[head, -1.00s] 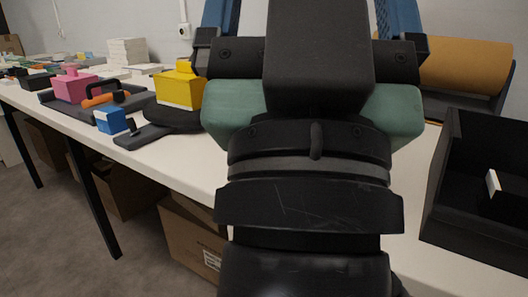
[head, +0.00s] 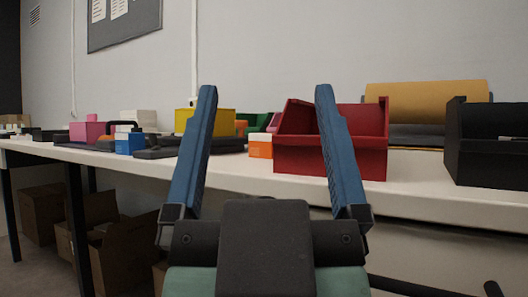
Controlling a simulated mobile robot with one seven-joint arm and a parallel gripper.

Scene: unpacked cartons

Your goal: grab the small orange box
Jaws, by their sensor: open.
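A small orange box (head: 260,148) with a white upper part stands near the front edge of the white table, just left of a red open bin (head: 345,150). It shows between the two blue fingers of my gripper (head: 266,92). My gripper is open and empty, its fingers upright and spread wide in the picture. The box appears beyond the fingers, with no contact visible; the exact distance cannot be told. Another orange item (head: 241,127) shows partly behind, next to the left finger.
The white table (head: 430,202) runs across the view. A black bin (head: 487,150) stands at right, a yellow-brown roll (head: 425,101) behind. At left are a blue box (head: 130,143), a pink box (head: 88,132) and a yellow box (head: 222,121). Cartons (head: 125,250) lie underneath.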

